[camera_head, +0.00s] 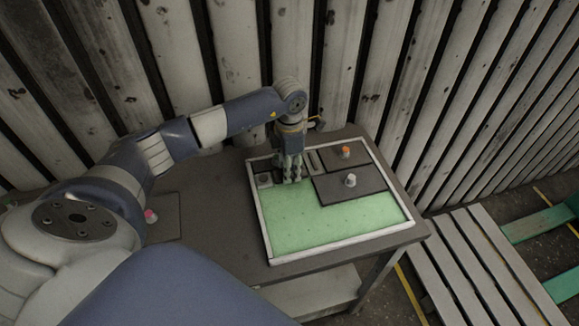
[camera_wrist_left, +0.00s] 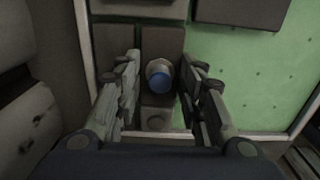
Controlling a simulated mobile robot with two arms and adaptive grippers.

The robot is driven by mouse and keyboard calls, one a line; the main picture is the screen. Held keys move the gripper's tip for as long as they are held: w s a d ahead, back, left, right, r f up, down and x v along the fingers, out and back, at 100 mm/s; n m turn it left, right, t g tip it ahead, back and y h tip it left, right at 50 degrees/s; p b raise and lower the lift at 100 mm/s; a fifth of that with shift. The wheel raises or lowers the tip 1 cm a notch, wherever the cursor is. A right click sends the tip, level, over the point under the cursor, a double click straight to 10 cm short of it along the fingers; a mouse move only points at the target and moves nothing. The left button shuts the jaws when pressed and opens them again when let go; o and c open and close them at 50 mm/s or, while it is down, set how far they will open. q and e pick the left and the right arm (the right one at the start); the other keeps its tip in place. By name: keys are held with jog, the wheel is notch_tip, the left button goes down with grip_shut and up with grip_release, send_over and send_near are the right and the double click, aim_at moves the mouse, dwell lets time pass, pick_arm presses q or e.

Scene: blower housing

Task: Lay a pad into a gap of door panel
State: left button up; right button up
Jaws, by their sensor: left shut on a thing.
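The door panel (camera_head: 385,229) is a light-framed tray with a green floor, lying on the dark table. My left gripper (camera_head: 291,172) reaches down at its back left part. In the left wrist view the gripper (camera_wrist_left: 160,82) is shut on the blue-topped knob (camera_wrist_left: 160,77) of a dark pad (camera_wrist_left: 161,42). That pad is mostly hidden by the fingers in the head view, so I cannot tell whether it lies flat. A dark pad with an orange knob (camera_head: 333,157) and one with a pale knob (camera_head: 365,185) lie in the panel. My right gripper is out of view.
A dark pad with a pink knob (camera_head: 165,226) lies on the table (camera_head: 220,180), left of the panel. A small grey block (camera_head: 264,180) sits in the panel's left corner. The green area at the front is bare. A corrugated wall (camera_head: 330,70) stands close behind.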

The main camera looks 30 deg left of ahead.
pick_arm(q)
jog(key=shift+f, duration=0.1)
jog(key=o, duration=1.1)
jog(key=shift+s, duration=0.1)
jog(key=o, duration=0.5)
jog(key=shift+c, duration=0.2)
jog(key=shift+r+p, duration=2.1)
jog(key=shift+r, duration=1.45)
